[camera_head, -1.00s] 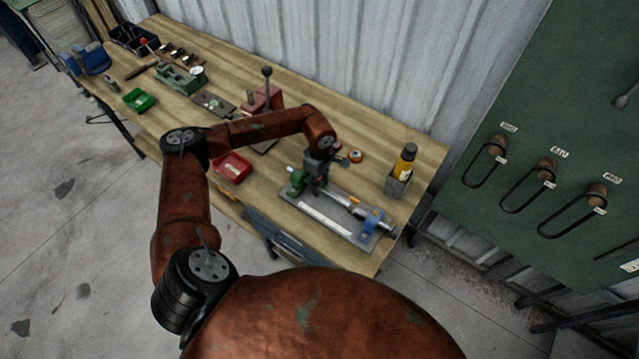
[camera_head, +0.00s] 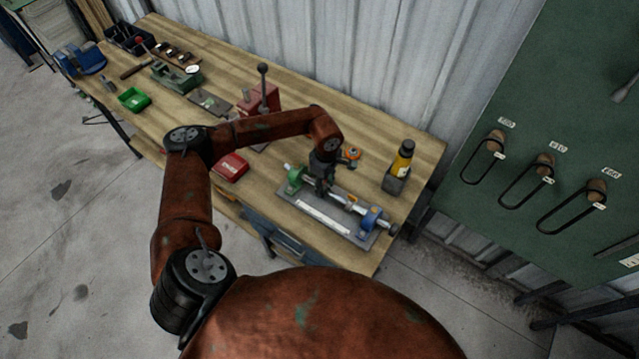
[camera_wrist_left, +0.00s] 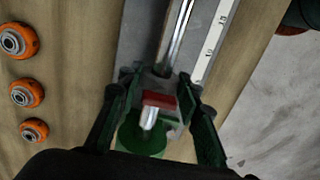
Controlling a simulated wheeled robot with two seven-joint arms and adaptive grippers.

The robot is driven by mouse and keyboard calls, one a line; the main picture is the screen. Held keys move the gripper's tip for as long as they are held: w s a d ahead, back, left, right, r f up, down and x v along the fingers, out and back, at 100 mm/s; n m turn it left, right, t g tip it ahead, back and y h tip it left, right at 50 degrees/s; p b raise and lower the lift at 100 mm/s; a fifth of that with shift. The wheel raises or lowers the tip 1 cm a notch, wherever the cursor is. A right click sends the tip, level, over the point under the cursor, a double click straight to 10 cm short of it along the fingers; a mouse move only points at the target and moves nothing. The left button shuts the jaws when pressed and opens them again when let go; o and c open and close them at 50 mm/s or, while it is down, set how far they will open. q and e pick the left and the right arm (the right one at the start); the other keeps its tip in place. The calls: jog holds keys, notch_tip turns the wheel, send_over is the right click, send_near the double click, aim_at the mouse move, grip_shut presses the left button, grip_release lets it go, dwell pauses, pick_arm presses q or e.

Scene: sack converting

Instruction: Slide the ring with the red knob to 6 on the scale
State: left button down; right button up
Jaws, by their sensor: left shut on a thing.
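The slide fixture lies near the bench's front right corner. It has a rod (camera_wrist_left: 178,38), a green end post (camera_head: 293,180), a blue end block (camera_head: 373,218) and a white scale strip (camera_head: 322,216). In the left wrist view the scale (camera_wrist_left: 208,52) shows 10 and 15, rising away from the green post. My left gripper (camera_wrist_left: 157,92) is shut around the ring, whose red knob (camera_wrist_left: 159,100) shows between the fingers, close to the green post. The gripper (camera_head: 319,184) hides the ring in the head view. The scale mark beside the ring is not readable. My right gripper is not in view.
A yellow bottle in a grey holder (camera_head: 397,182) stands right of the fixture. Orange-rimmed rollers (camera_wrist_left: 25,93) lie behind it. A red tray (camera_head: 231,167), a red press (camera_head: 259,102) and a green tray (camera_head: 135,99) are to the left.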

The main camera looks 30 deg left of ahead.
pick_arm(q)
jog(key=c, duration=1.4)
grip_release()
jog(key=shift+a, duration=0.1)
notch_tip(320, 180, up, 12)
jog(key=shift+r, duration=0.1)
